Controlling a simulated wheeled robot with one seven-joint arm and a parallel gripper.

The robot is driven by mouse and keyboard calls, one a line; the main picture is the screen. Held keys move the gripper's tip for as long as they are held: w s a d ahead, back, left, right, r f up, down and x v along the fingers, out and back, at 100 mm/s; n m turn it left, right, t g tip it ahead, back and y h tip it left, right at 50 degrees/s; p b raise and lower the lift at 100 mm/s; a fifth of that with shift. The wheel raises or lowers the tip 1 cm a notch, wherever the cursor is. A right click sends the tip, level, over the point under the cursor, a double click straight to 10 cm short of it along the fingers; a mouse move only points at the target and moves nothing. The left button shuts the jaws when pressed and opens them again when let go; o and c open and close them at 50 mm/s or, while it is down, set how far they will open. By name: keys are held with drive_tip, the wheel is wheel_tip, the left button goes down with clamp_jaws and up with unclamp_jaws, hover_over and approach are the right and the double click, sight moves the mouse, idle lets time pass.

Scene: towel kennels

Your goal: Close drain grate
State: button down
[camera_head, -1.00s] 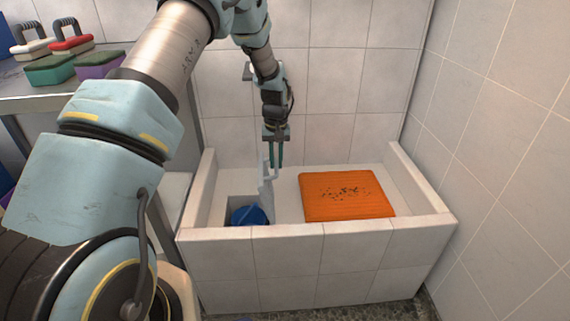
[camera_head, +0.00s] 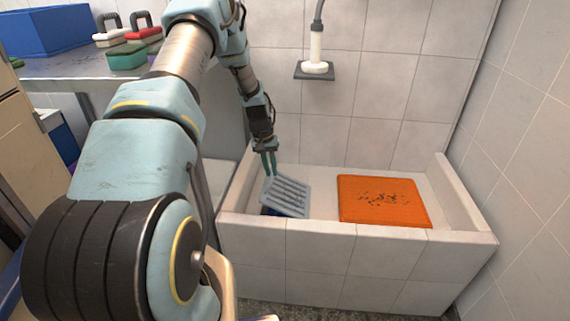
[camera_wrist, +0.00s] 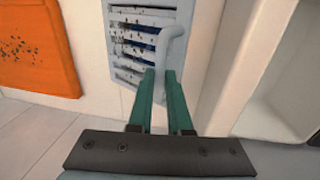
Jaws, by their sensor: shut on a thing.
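The drain grate (camera_head: 286,196) is a light grey slatted panel at the left end of the tiled tub. In the wrist view my gripper (camera_wrist: 159,78) is shut on the grate's bent grey handle (camera_wrist: 176,38). The fingers partly hide the handle's lower end.
An orange mat (camera_head: 382,203) with dark specks lies in the tub to the right. The tub's front wall (camera_head: 340,235) is raised. A sprayer on a dark holder (camera_head: 315,70) hangs on the back wall. Brushes and a blue bin (camera_head: 45,30) are on the left counter.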

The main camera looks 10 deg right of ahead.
drive_tip(key=c, duration=1.6)
unclamp_jaws()
drive_tip(key=shift+w+a+f, duration=0.25)
drive_tip(key=shift+a+f, duration=0.3)
drive_tip(key=shift+a, duration=0.2)
drive_tip(key=c, duration=1.4)
unclamp_jaws()
drive_tip(key=shift+d+r, duration=0.1)
drive_tip(key=shift+d, duration=0.05)
drive_tip(key=o, duration=0.6)
drive_tip(key=shift+c, duration=0.2)
drive_tip(key=shift+r, duration=0.1)
wheel_tip(320, 180, up, 10)
drive_tip(key=a, duration=0.1)
drive_tip(key=shift+w+a+r+p, duration=0.15)
drive_tip(key=shift+a+r+p, duration=0.1)
drive_tip(key=shift+p, duration=0.1)
drive_tip(key=shift+c, duration=0.4)
